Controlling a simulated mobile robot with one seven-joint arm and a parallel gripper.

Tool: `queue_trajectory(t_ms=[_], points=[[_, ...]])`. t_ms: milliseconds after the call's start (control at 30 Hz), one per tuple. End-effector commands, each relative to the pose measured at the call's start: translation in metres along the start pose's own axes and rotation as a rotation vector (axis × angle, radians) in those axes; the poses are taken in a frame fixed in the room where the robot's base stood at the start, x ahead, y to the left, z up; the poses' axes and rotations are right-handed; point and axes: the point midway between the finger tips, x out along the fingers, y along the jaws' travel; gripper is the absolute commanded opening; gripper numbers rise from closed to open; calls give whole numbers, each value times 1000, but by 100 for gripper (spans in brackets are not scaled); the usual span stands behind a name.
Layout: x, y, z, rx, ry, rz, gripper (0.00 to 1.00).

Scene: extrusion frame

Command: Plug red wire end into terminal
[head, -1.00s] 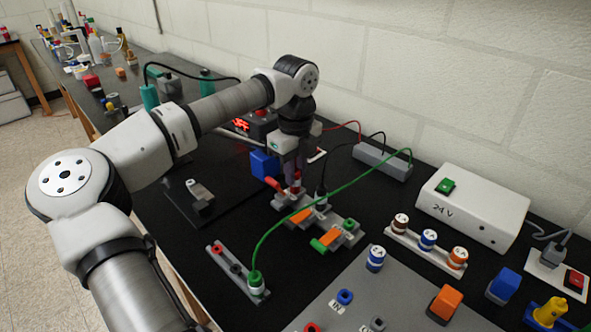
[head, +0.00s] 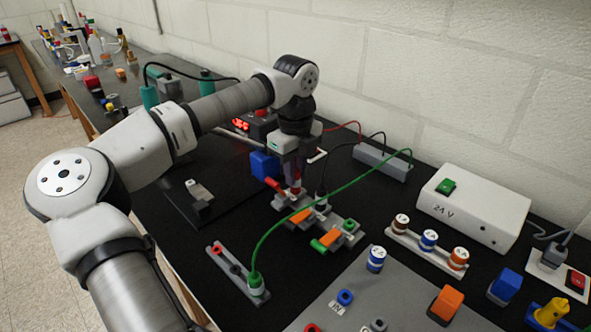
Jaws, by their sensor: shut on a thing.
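The grey terminal block (head: 330,232) sits on the black bench, with a raised red lever (head: 274,186) at its left end, and an orange lever (head: 301,216) and a green lever (head: 328,240) along it. My gripper (head: 295,178) points down over the block's far left end, beside the red lever. It is shut on the red wire end (head: 296,191), which stands upright at the block. I cannot tell how deep it sits. The red wire (head: 347,126) runs behind my gripper to a grey box (head: 382,162). A black wire end (head: 320,198) stands at the middle of the block.
A green wire (head: 300,210) arches over the block to a plug (head: 256,284) on a grey strip (head: 222,256). A blue block (head: 265,165) stands close left of my gripper. A white 24 V box (head: 472,208) stands right. The wall is behind.

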Motion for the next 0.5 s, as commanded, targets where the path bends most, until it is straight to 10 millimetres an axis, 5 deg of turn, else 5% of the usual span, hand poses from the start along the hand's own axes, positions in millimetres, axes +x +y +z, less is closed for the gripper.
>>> queue_trajectory(t_ms=[433,467,500], points=[[0,0,0,0,0,0,0],[0,0,0,0,0,0,22],[0,0,0,0,0,0,27]])
